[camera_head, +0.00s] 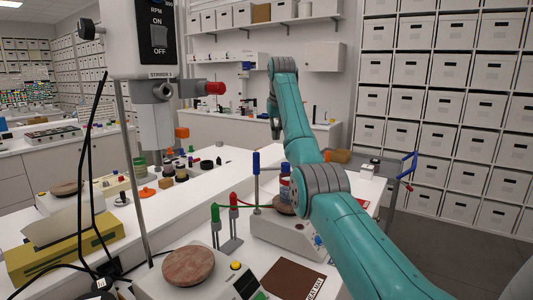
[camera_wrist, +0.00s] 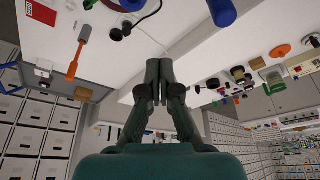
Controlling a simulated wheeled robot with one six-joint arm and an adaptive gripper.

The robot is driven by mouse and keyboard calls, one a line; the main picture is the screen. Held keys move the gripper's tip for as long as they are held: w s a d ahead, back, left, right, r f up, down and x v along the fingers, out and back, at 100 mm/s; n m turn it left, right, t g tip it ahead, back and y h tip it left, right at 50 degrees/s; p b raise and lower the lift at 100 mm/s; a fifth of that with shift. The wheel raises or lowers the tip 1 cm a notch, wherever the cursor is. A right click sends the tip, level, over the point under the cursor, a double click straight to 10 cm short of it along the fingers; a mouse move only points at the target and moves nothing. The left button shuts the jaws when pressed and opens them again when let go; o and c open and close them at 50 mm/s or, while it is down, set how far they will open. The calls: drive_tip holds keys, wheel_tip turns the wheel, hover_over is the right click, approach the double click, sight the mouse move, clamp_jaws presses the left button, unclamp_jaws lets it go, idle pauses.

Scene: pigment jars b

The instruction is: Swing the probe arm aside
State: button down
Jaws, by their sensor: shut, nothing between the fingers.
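On the white bench, a blue-topped post (camera_head: 256,162) stands behind a white hotplate (camera_head: 284,234), with a thin arm running toward a jar (camera_head: 285,187) on the plate. A red-capped post (camera_head: 234,200) and a green-capped post (camera_head: 215,214) stand left of the hotplate, with thin red and green lines running toward it. I cannot tell for sure which is the probe arm. My gripper (camera_head: 275,127) is above and beyond the bench items, apart from them. In the wrist view its dark fingers (camera_wrist: 158,72) are together and hold nothing. My arm partly hides the jar and hotplate.
A second hotplate with a brown disc (camera_head: 188,266) stands at the front, beside a dark mat (camera_head: 294,278). A tall stirrer (camera_head: 158,90) with a red knob hangs at left. Several small jars (camera_head: 181,174) stand farther back. A cart (camera_head: 385,175) is at right.

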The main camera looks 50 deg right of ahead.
wheel_tip(320, 180, down, 10)
drive_tip(key=shift+s+a, duration=0.2)
idle(0.8)
drive_tip(key=shift+f, duration=0.1)
idle(0.4)
drive_tip(key=shift+a, duration=0.1)
